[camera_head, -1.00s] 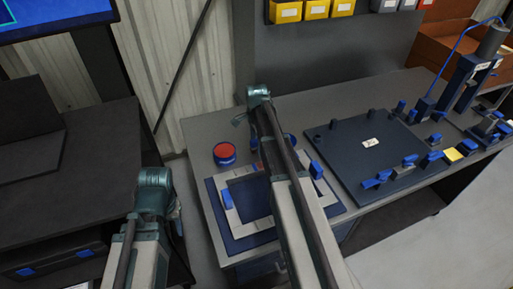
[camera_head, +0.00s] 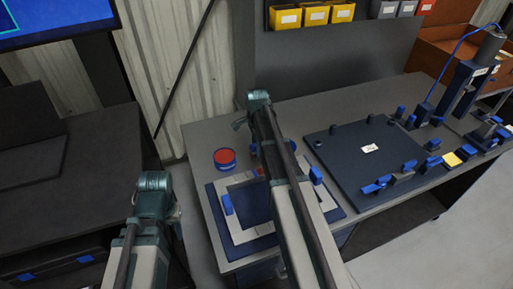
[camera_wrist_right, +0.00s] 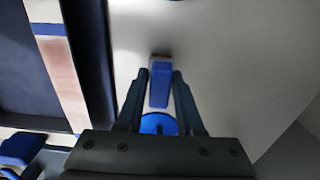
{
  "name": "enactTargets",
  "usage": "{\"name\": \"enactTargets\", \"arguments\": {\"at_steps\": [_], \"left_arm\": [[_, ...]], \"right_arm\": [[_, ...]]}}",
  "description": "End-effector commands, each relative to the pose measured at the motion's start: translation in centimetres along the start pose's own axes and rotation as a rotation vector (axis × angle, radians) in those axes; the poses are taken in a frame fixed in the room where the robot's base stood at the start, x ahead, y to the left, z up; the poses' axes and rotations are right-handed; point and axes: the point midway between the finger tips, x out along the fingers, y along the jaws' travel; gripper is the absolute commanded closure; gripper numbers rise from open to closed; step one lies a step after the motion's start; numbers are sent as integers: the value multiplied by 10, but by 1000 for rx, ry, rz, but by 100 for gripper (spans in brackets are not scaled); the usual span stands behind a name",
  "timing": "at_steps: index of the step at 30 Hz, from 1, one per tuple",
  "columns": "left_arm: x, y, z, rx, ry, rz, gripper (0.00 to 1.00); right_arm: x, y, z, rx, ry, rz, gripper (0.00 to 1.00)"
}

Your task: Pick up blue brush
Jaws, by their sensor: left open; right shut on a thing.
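The blue brush (camera_wrist_right: 160,85) shows in the right wrist view, with a brownish tip at its far end. My right gripper (camera_wrist_right: 160,76) is shut on it, one dark finger on each side. A round blue shape (camera_wrist_right: 158,123) lies between the fingers nearer the palm; I cannot tell whether it is part of the brush. In the head view, my right arm reaches over the grey bench (camera_head: 205,140) and hides its gripper and the brush. My left arm stands at the left, and its gripper is not seen.
A framed screen (camera_head: 268,228) with blue clips lies on the bench under my right arm. A tin with a red top (camera_head: 225,158) stands close by on the left. A dark board (camera_head: 350,155) with blue clamps lies to the right. Yellow bins (camera_head: 315,16) hang behind.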

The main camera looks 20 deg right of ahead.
Motion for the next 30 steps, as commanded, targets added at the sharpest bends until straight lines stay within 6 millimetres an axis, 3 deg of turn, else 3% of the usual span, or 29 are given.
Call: {"name": "enactTargets", "arguments": {"at_steps": [18, 30], "left_arm": [[-87, -8, 5, 0, 0, 0, 50], [-91, -9, 5, 0, 0, 0, 50]], "right_arm": [[-88, 0, 0, 0, 0, 0, 100], [-92, 0, 0, 0, 0, 0, 100]]}}
